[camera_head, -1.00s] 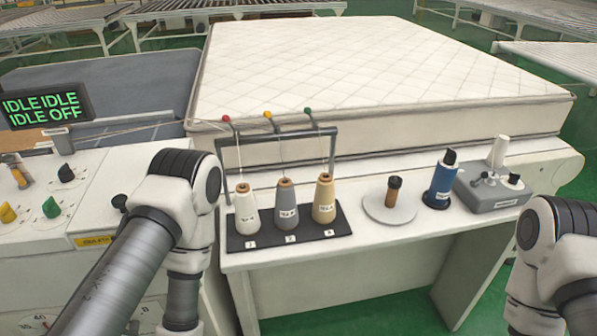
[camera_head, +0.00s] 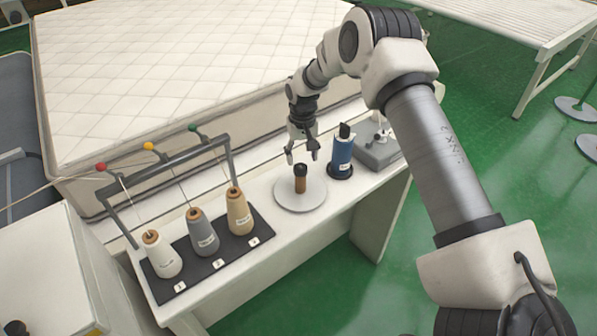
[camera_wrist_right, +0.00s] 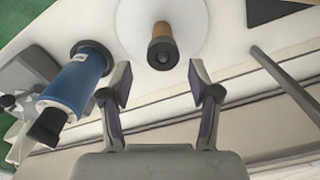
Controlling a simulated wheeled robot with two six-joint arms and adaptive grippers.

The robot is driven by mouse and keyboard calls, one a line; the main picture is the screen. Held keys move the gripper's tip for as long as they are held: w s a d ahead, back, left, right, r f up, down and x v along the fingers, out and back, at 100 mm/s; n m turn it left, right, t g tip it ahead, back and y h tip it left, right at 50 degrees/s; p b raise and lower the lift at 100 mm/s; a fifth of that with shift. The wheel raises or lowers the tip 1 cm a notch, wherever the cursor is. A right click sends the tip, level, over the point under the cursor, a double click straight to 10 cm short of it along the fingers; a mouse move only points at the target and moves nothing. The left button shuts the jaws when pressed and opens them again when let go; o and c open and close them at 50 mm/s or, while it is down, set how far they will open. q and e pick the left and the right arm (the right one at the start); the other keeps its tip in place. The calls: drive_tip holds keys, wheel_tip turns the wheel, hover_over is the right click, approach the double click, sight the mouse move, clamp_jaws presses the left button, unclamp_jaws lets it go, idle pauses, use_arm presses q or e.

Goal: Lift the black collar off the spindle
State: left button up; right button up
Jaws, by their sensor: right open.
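The black collar (camera_head: 300,170) sits on top of a short brown spindle (camera_head: 300,186), which stands upright on a round white plate (camera_head: 282,198) on the table. My right gripper (camera_head: 302,157) is open, just above and behind the collar, and holds nothing. In the right wrist view the black collar (camera_wrist_right: 162,56) and brown spindle (camera_wrist_right: 160,29) lie ahead of the open fingers (camera_wrist_right: 160,80), roughly centred between them. The collar appears apart from both fingers. My left gripper is out of view.
A blue spool (camera_head: 341,158) with a black top stands close to the right of the plate. A grey box (camera_head: 378,150) is beyond it. Cone spools (camera_head: 203,232) stand on a black mat at left under a metal guide frame (camera_head: 165,165). The mattress (camera_head: 150,75) lies behind.

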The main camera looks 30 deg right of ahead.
sight(301, 166)
drive_tip(key=f+b, duration=0.2)
drive_tip(key=f, duration=0.3)
drive_tip(key=shift+w+b, duration=0.4)
drive_tip(key=shift+s+r, duration=0.1)
drive_tip(key=shift+r, duration=0.2)
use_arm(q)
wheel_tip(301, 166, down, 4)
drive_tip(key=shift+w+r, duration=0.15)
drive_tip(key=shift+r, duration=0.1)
use_arm(e)
drive_tip(key=shift+s, duration=0.1)
drive_tip(key=c, duration=1.1)
